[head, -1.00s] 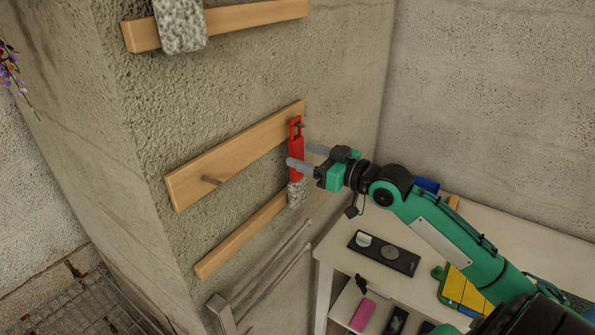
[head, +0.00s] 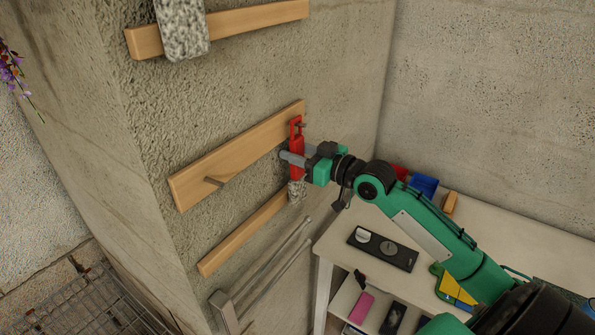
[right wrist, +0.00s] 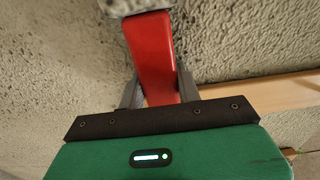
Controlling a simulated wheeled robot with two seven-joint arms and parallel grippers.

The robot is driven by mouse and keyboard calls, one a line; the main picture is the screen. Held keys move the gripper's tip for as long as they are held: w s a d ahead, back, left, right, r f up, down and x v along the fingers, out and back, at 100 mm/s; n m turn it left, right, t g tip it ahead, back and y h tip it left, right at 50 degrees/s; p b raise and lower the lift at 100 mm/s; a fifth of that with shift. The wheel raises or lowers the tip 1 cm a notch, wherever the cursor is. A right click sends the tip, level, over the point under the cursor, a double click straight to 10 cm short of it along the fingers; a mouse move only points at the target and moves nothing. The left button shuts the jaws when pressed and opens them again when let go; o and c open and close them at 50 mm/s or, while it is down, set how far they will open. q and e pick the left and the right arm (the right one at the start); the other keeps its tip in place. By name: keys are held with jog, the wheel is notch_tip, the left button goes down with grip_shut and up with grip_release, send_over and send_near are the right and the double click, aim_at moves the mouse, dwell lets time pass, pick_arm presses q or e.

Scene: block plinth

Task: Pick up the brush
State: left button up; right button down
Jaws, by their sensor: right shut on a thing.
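The brush has a red handle (head: 297,166) with a loop at its top and grey-white speckled bristles (head: 296,189) at its lower end. It hangs upright against the wall from a peg at the right end of a wooden rail (head: 236,155). My right gripper (head: 291,158) is shut on the handle. In the right wrist view, the red handle (right wrist: 153,55) lies between the two grey fingers (right wrist: 158,92). The loop is hidden in that view. My left gripper is in neither view.
A lower wooden strip (head: 243,235) and metal bars (head: 270,265) are below. A white table (head: 480,240) at right holds a black tray (head: 383,249) and a blue bin (head: 424,186).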

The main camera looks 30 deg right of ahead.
jog(key=shift+r, duration=0.1)
jog(key=shift+r+b, duration=0.65)
jog(key=shift+b, duration=0.05)
jog(key=b+v, duration=0.7)
jog(key=v, duration=1.1)
jog(key=shift+b, duration=0.3)
